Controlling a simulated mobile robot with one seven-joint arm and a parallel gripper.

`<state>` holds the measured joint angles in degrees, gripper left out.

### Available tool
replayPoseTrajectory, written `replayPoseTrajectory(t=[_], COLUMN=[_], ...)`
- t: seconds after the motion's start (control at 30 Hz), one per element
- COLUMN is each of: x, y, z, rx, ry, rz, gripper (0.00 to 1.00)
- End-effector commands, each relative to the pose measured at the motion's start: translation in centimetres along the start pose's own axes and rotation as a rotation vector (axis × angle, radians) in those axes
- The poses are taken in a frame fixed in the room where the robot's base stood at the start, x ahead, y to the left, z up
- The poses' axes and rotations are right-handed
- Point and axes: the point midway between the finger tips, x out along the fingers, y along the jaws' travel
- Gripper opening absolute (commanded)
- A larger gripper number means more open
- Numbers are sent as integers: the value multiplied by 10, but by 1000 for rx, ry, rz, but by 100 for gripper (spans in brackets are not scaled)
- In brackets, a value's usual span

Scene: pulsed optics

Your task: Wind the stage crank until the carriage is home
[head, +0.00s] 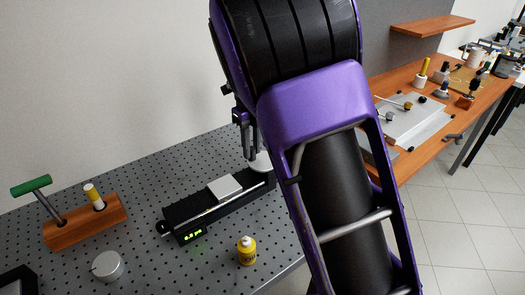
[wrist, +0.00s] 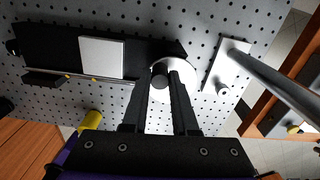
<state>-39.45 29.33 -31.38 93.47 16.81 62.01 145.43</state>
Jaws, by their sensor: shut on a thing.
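The black linear stage (head: 215,212) lies on the perforated table, with a pale square carriage (head: 226,187) around the middle of its rail. In the wrist view the carriage (wrist: 101,57) sits apart from the crank end of the stage (wrist: 60,45). A small green readout (head: 193,234) glows at the stage's near end; its digits are too small to read surely. The crank's pale wheel (wrist: 176,66) is at the far end, partly behind my arm in the head view (head: 260,163). My gripper (wrist: 163,80) is shut on the crank's dark knob (wrist: 159,79).
A yellow bottle (head: 247,251) stands in front of the stage. A wooden block (head: 85,224) with a green-handled tool and a round metal part (head: 108,266) are at left. A metal post (wrist: 275,80) on a plate rises right of the crank. A wooden bench (head: 405,160) stands beyond.

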Motion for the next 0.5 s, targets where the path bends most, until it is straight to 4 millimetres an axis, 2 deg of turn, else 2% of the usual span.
replayPoseTrajectory(t=[0.5], x=[-4], y=[-3], z=[2], rx=[88], ry=[0], rz=[-3], gripper=[0])
